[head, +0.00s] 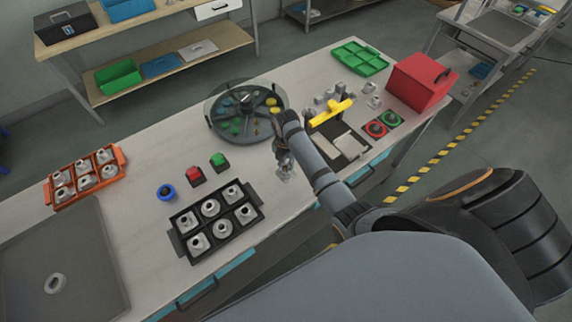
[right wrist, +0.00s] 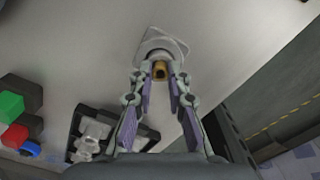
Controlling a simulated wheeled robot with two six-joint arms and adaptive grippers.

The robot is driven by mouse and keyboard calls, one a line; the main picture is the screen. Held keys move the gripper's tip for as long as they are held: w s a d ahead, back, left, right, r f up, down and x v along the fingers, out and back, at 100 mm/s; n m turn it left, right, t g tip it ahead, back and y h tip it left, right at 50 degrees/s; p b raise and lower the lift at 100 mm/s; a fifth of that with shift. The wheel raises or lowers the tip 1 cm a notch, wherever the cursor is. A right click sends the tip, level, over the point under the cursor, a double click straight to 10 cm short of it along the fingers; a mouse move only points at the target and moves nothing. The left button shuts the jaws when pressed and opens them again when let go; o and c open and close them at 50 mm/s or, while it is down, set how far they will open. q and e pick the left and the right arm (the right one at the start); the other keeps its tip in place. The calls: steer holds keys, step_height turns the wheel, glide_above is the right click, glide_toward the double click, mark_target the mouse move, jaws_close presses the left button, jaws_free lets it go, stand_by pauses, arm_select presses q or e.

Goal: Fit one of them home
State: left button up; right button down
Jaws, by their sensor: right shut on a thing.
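My right gripper (head: 284,160) is above the bench near its front edge, right of the black tray (head: 178,222). It is shut on a pale grey flanged part (head: 287,174). In the right wrist view the held part (right wrist: 163,36) shows a flat plate and a brass-coloured piece (right wrist: 159,71) between the fingertips of the gripper (right wrist: 160,78). Several similar grey parts sit in the black tray, and more sit in the orange tray (head: 60,201) at the far left. My left gripper is not in view.
A round divided turntable (head: 215,118) stands behind the gripper. Red (head: 195,175) and green (head: 219,161) blocks and a blue ring (head: 166,192) lie behind the black tray. To the right are a yellow-handled fixture (head: 330,113), a red box (head: 410,85) and a green tray (head: 358,56).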

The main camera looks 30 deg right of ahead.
mark_target(286, 167)
steer(key=c, duration=1.2)
jaws_free()
steer(key=shift+f, duration=0.2)
steer(key=shift+r, duration=0.15)
steer(key=shift+r, duration=0.35)
step_height(286, 167, up, 11)
steer(key=shift+r, duration=0.1)
